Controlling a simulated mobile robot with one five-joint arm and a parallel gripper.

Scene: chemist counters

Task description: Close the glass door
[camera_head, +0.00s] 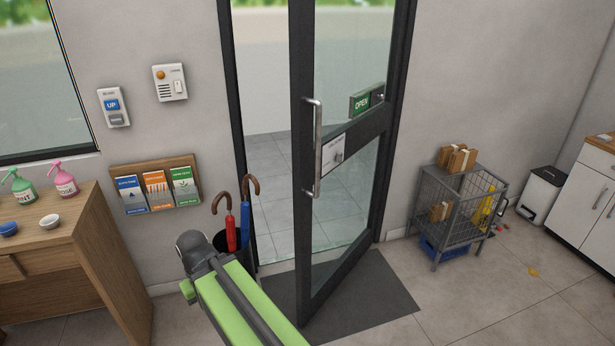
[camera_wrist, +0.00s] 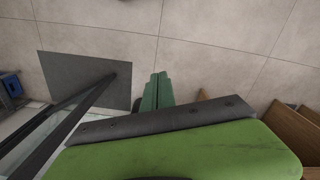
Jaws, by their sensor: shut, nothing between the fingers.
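The glass door (camera_head: 350,150) has a dark frame and stands open, swung into the room from its right side, with its lower free corner over the dark mat. It has a metal bar handle (camera_head: 317,150) at its free left edge and a green OPEN sign (camera_head: 366,100). In the wrist view the door's dark frame (camera_wrist: 60,120) shows at lower left. My gripper (camera_wrist: 158,77) is shut and empty, to the right of the door frame and apart from it. In the head view my green arm is in front at lower centre; the fingertips are not discernible there.
A dark mat (camera_head: 385,293) lies under the door. An umbrella stand (camera_head: 251,268) stands left of the doorway. A wooden counter (camera_head: 60,240) is at left. A wire cart (camera_head: 458,215) and a white bin (camera_head: 541,193) stand at right.

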